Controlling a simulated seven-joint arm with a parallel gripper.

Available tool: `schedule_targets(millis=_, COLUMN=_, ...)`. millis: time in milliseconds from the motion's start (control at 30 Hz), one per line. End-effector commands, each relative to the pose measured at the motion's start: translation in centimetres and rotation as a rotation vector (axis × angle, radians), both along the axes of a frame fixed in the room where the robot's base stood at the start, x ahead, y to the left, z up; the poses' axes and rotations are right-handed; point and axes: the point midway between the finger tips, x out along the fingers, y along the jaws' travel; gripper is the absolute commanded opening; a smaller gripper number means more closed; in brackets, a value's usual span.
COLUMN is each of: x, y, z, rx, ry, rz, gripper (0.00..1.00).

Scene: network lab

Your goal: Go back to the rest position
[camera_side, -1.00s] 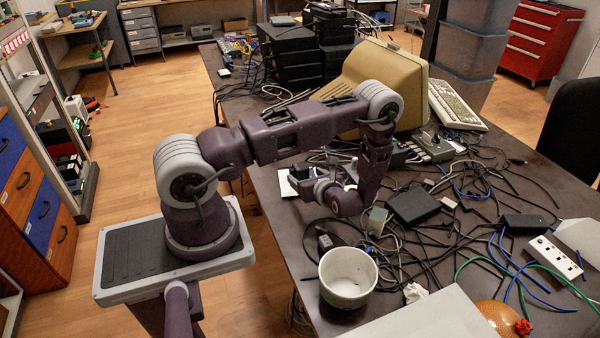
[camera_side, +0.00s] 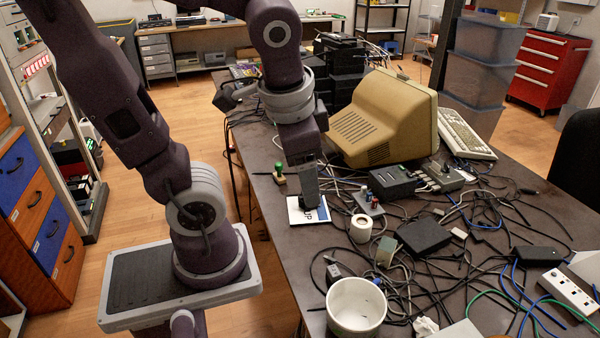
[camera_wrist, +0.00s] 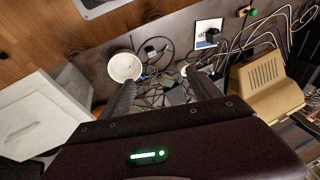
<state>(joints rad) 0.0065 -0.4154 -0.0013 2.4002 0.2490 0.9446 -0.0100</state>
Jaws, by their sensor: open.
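My forearm is raised high, partly out of the top of the picture. In the wrist view my gripper (camera_wrist: 163,88) has its two dark fingers spread wide, with nothing between them. That view looks down on the table from well above, so the fingers appear clear of the things on it. The card also shows in the wrist view (camera_wrist: 207,30).
A white bowl (camera_side: 356,308), a cream roll (camera_side: 361,228), a black box (camera_side: 424,237) and many tangled cables crowd the table. A beige monitor (camera_side: 385,115) and a keyboard (camera_side: 466,133) stand behind. A green-knobbed piece (camera_side: 279,172) is near the left edge.

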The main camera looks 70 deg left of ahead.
Motion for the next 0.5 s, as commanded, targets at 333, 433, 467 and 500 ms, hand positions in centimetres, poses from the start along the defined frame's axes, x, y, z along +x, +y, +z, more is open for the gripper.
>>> schedule_targets(millis=333, x=-2.4, y=-4.8, z=3.0, rx=-0.243, ry=-0.279, rz=0.067, gripper=0.72)
schedule_targets(millis=433, x=-2.4, y=-4.8, z=3.0, rx=-0.242, ry=-0.277, rz=0.066, gripper=0.72)
schedule_targets(millis=467, x=-2.4, y=-4.8, z=3.0, rx=-0.242, ry=-0.277, rz=0.066, gripper=0.72)
schedule_targets(millis=500, x=-2.4, y=-4.8, z=3.0, rx=-0.241, ry=-0.277, rz=0.067, gripper=0.72)
